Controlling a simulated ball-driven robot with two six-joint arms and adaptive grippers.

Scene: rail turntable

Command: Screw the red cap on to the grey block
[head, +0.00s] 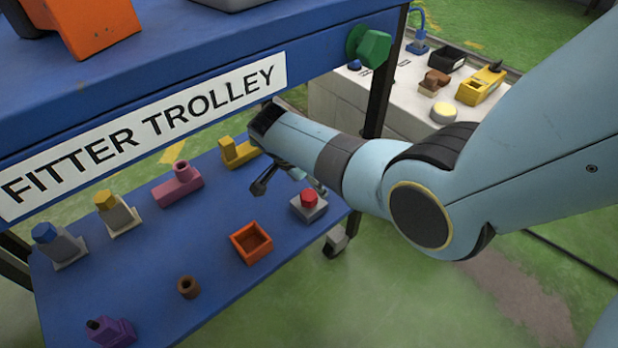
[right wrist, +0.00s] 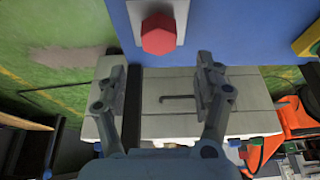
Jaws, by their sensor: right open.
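The red cap (head: 309,197) sits on top of the grey block (head: 308,212), near the right end of the trolley's blue lower shelf. How far it is screwed on I cannot tell. In the right wrist view the hexagonal red cap (right wrist: 161,36) stands in front of the pale grey block (right wrist: 181,14), at the top of the picture. My right gripper (head: 288,182) is open and empty, close to the cap on its left side in the head view. In the right wrist view its fingers (right wrist: 163,78) are wide apart, with the cap beyond them. My left gripper is not in view.
The blue shelf (head: 200,235) also holds an orange open box (head: 251,243), a brown ring (head: 189,287), a yellow piece (head: 238,152) and a pink piece (head: 178,186). The trolley's upper deck, with a green knob (head: 371,47), overhangs the shelf. A white bench (head: 398,100) stands behind.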

